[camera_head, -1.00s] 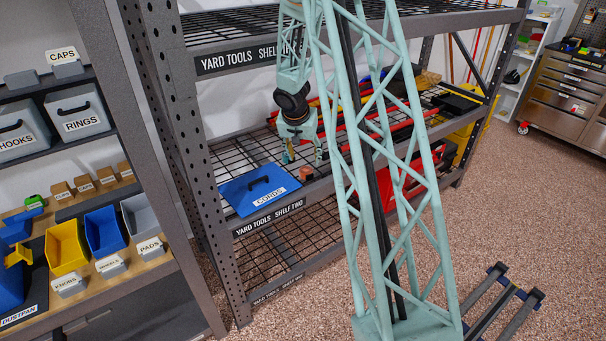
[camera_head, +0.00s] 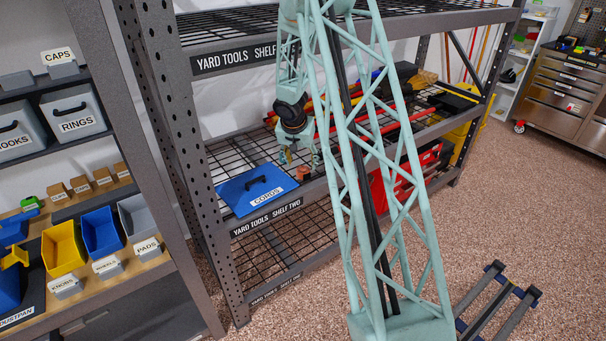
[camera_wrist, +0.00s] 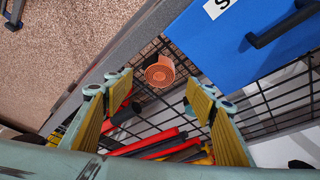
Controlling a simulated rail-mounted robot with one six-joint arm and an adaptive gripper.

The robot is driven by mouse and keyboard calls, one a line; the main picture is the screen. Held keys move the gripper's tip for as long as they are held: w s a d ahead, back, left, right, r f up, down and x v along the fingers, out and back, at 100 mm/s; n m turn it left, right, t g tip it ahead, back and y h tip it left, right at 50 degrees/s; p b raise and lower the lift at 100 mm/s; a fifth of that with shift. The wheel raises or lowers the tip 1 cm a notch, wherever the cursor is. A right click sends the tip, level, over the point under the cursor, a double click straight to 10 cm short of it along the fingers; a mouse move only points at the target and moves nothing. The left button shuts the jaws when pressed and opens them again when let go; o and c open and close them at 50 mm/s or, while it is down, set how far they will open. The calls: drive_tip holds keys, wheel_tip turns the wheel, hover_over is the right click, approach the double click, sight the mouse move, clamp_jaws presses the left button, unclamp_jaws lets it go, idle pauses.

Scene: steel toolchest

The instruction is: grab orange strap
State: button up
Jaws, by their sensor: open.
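The orange strap (camera_wrist: 160,72) is a small rolled coil on the wire shelf. In the wrist view it lies ahead of my open gripper (camera_wrist: 158,92), between the lines of the two fingers and just beyond their tips. The fingers have yellow pads and hold nothing. In the head view the strap (camera_head: 303,173) sits at the shelf's front, right of the blue CORDS lid. My gripper (camera_head: 301,163) is just above and behind it there, and partly hides the shelf. Whether a finger touches the strap cannot be told.
The blue CORDS bin lid (camera_head: 258,189) with a black handle lies close left of the strap. The front shelf rail (camera_head: 330,185) runs beside it. Long red and black tools (camera_wrist: 165,146) lie on the wire shelf. A red crate (camera_head: 405,175) sits lower right.

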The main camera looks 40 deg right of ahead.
sight(303, 170)
drive_tip(key=shift+w+d+f, duration=0.15)
drive_tip(key=shift+d+f, duration=0.05)
drive_tip(key=shift+f, duration=0.3)
drive_tip(key=shift+b+x, duration=0.55)
drive_tip(key=shift+x, duration=1.95)
drive_tip(key=shift+c, duration=0.7)
drive_tip(key=c, duration=0.9)
